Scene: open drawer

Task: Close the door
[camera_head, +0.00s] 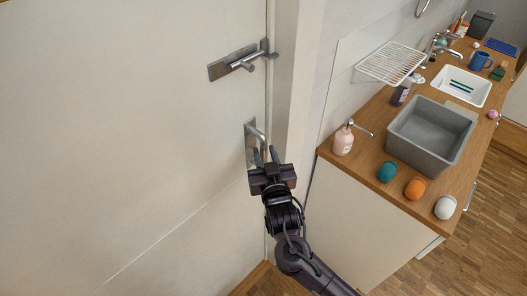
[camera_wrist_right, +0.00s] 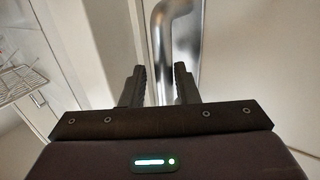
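A white door (camera_head: 140,130) fills the left of the head view, its edge close to the white frame (camera_head: 292,80). A metal door handle (camera_head: 254,138) on a plate sits near that edge. My right gripper (camera_head: 265,156) is just below and in front of the handle. In the right wrist view, my right gripper (camera_wrist_right: 159,82) has its two fingers apart, with the curved metal handle (camera_wrist_right: 180,45) beyond and between them. Nothing is seen held; I cannot tell whether a finger touches the handle. My left gripper is not in view.
A metal bar fitting (camera_head: 238,62) is mounted higher on the door. To the right is a wooden counter (camera_head: 345,165) with a grey basin (camera_head: 432,135), a pink soap bottle (camera_head: 343,141) and several small objects. A wire rack (camera_head: 391,63) hangs on the wall.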

